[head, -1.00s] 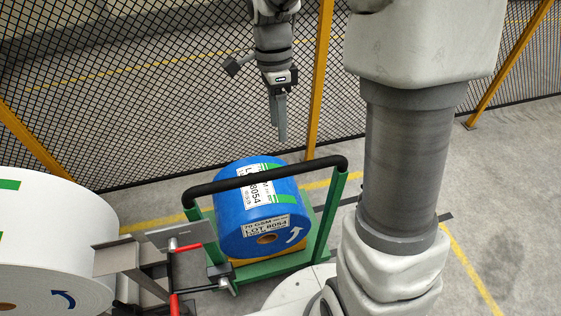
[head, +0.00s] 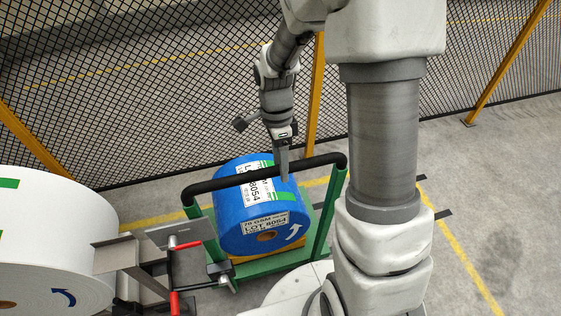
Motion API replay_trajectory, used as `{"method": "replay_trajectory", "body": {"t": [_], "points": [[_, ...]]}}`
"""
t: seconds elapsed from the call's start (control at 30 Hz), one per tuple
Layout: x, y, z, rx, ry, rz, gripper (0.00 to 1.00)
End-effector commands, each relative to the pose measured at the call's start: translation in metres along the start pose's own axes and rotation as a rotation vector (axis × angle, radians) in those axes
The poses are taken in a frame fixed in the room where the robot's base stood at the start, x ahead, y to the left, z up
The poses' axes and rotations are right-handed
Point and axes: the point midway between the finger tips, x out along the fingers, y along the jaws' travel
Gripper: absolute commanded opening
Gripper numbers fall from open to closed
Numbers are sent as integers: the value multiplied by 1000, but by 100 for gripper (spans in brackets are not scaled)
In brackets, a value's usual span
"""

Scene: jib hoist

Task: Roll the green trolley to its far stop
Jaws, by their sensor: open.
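The green trolley (head: 328,214) stands below the middle of the head view, in front of the fence, with a black handle bar (head: 222,183) across the top of its green frame. A blue roll (head: 232,212) with white labels lies on it. My gripper (head: 283,178) is open and hangs pointing down, its fingers overlapping the black bar in the picture. I cannot tell whether the fingers touch the bar or straddle it. Nothing shows held in the fingers. The trolley's wheels and its stop are not visible.
A large white roll (head: 45,235) stands at the left. A grey metal bracket with red handles (head: 187,245) sits between it and the trolley. A black mesh fence with yellow posts (head: 313,115) runs behind. Yellow floor lines (head: 468,268) and bare floor lie to the right.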

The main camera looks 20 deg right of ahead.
Motion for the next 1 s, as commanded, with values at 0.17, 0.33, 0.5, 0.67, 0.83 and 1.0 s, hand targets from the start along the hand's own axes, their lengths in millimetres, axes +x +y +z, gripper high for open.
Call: {"method": "replay_trajectory", "body": {"t": [0.17,0.33,0.5,0.67,0.83,1.0], "points": [[0,0,0,0,0,0,37],[0,0,0,0,0,0,7],[0,0,0,0,0,0,0],[-1,0,0,0,0,0,0],[-1,0,0,0,0,0,0],[-1,0,0,0,0,-1,0]]}}
